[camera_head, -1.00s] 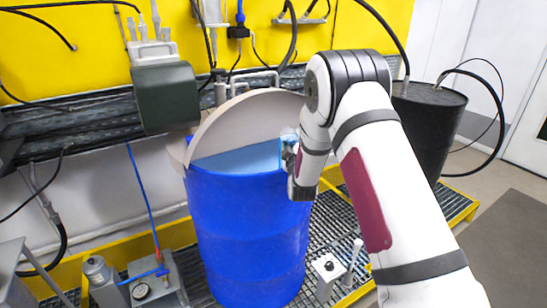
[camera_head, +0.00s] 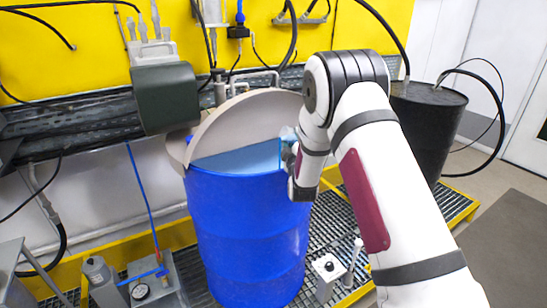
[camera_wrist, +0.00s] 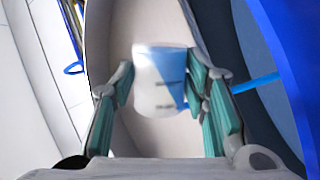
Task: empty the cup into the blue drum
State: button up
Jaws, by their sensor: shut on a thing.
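The blue drum (camera_head: 248,235) stands upright in the middle of the head view, its top partly open below a raised beige lid half (camera_head: 245,122). The drum's blue wall also shows at the right of the wrist view (camera_wrist: 292,50). My gripper (camera_wrist: 172,82) is shut on the cup (camera_wrist: 150,88), a pale, partly see-through vessel with a blue patch and dark marks on its side. In the head view my wrist is at the drum's right rim and mostly hides the cup. I cannot tell the cup's tilt or what is in it.
A dark green box (camera_head: 166,97) hangs left of the lid. A black drum (camera_head: 428,125) with hoses stands behind my arm at the right. A small grey post with a lever (camera_head: 328,272) and a gauge unit (camera_head: 145,285) stand low in front. Grating (camera_head: 345,215) surrounds the drum.

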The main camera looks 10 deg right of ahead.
jog(key=shift+r+n, duration=0.25)
jog(key=shift+n, duration=0.45)
dwell(0.4)
jog(key=shift+s+a+f+n+t, duration=0.1)
jog(key=shift+a+f+n+t, duration=0.35)
jog(key=shift+a+n, duration=0.4)
dwell(0.5)
jog(key=shift+r+n+y, duration=0.3)
jog(key=shift+n+y, duration=0.2)
jog(key=shift+n, duration=0.85)
dwell(0.4)
jog(key=shift+d+f+m+h, duration=0.15)
jog(key=shift+d+m+h, duration=0.15)
jog(key=shift+m, duration=0.5)
jog(key=shift+d+m, duration=0.35)
jog(key=shift+m, duration=0.55)
jog(key=shift+a+g, duration=0.1)
jog(key=shift+g, duration=0.15)
